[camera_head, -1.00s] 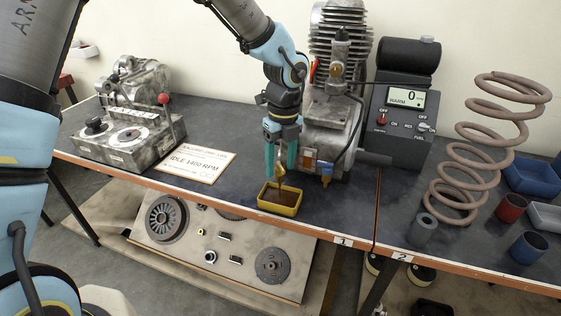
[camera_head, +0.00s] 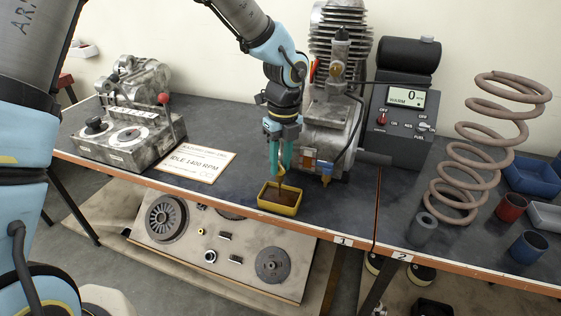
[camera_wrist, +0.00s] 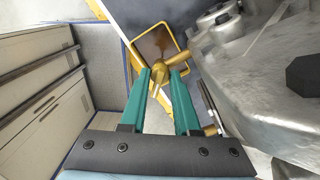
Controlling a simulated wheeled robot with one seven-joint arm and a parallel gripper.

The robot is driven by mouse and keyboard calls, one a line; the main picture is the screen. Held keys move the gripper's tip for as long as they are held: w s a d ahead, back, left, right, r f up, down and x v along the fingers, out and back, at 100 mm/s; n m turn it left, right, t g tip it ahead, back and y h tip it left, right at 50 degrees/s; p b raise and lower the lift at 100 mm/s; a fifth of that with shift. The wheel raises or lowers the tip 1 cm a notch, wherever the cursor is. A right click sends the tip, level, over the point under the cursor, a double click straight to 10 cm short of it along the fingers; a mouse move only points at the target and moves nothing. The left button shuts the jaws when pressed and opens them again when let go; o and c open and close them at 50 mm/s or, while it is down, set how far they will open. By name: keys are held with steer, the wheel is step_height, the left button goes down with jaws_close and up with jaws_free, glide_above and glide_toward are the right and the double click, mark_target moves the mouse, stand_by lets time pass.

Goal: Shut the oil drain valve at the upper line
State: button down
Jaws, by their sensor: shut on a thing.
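The brass drain valve (camera_wrist: 157,73) sits low beside the engine, above a yellow tray (camera_head: 279,209) holding dark brown liquid. In the head view the valve is mostly covered by my fingers, with a brass-coloured part (camera_head: 281,181) showing below them. My gripper (camera_wrist: 165,70) points down, its two teal fingers shut on the brass valve handle. In the head view my gripper (camera_head: 281,170) is right over the tray. A thin brownish streak runs from the valve towards the tray. I cannot tell whether it is flowing oil. The valve's exact turn angle is hard to read.
The engine (camera_head: 331,130) stands close right of my gripper, with a blue-topped fitting (camera_head: 325,169) near its foot. A placard (camera_head: 196,166) and a lever-equipped machine (camera_head: 130,135) are to the left. A control box (camera_head: 402,125) and large coil spring (camera_head: 480,137) are right.

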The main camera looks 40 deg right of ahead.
steer(key=shift+n, duration=0.4)
steer(key=n, duration=0.3)
steer(key=shift+n+p, duration=0.3)
steer(key=shift+n, duration=0.1)
steer(key=n, duration=0.4)
steer(key=shift+w+n, duration=0.1)
steer(key=shift+n, duration=0.3)
steer(key=c, duration=0.6)
jaws_free()
steer(key=shift+c, duration=0.2)
steer(key=shift+r, duration=0.15)
step_height(320, 180, up, 11)
steer(key=b, duration=0.2)
steer(key=shift+w+d+f, duration=0.2)
steer(key=shift+d, duration=0.05)
